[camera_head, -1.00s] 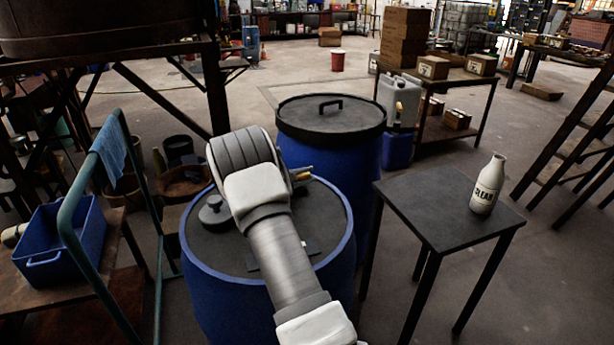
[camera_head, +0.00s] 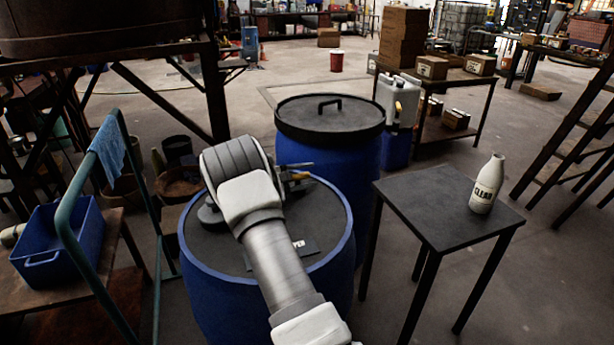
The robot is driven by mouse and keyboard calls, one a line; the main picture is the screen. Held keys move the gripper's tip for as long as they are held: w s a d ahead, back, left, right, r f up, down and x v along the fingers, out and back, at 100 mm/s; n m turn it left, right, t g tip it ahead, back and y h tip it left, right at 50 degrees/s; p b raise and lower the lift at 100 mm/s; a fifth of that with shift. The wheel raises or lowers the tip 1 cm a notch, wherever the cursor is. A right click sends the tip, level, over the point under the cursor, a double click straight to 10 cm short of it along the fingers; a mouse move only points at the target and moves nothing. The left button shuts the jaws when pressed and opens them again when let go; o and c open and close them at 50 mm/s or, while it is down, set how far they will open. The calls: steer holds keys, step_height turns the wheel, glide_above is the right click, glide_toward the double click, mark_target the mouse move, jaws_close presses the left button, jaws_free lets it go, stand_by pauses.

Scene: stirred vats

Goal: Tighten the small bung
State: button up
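A blue drum (camera_head: 335,284) with a dark lid stands in front of me. A dark bung (camera_head: 209,216) on the left of the lid is mostly covered by my arm, and I cannot tell whether it is the small one. No other bung can be made out. My arm reaches over the lid and hides its middle. A small grey and orange part (camera_head: 296,176) shows just right of my arm, at the lid's far edge. It may belong to my gripper, whose fingers are hidden.
A dark card (camera_head: 305,249) with partly hidden lettering ending in "PEN" lies on the lid. A second, closed blue drum (camera_head: 330,117) stands behind. At right, a black table (camera_head: 425,205) holds a white bottle (camera_head: 487,184). At left are a green rail (camera_head: 72,215) and a blue crate (camera_head: 60,255).

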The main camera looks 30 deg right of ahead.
steer(key=r, duration=0.1)
steer(key=r+p, duration=0.1)
steer(key=r, duration=0.3)
steer(key=shift+s+d, duration=0.2)
steer(key=shift+d, duration=0.05)
steer(key=s+d+r+p, duration=0.1)
steer(key=s+d+r, duration=0.4)
steer(key=s, duration=0.4)
steer(key=shift+s+d+r+p, duration=0.2)
steer(key=shift+s+r+p, duration=0.15)
steer(key=shift+r, duration=0.15)
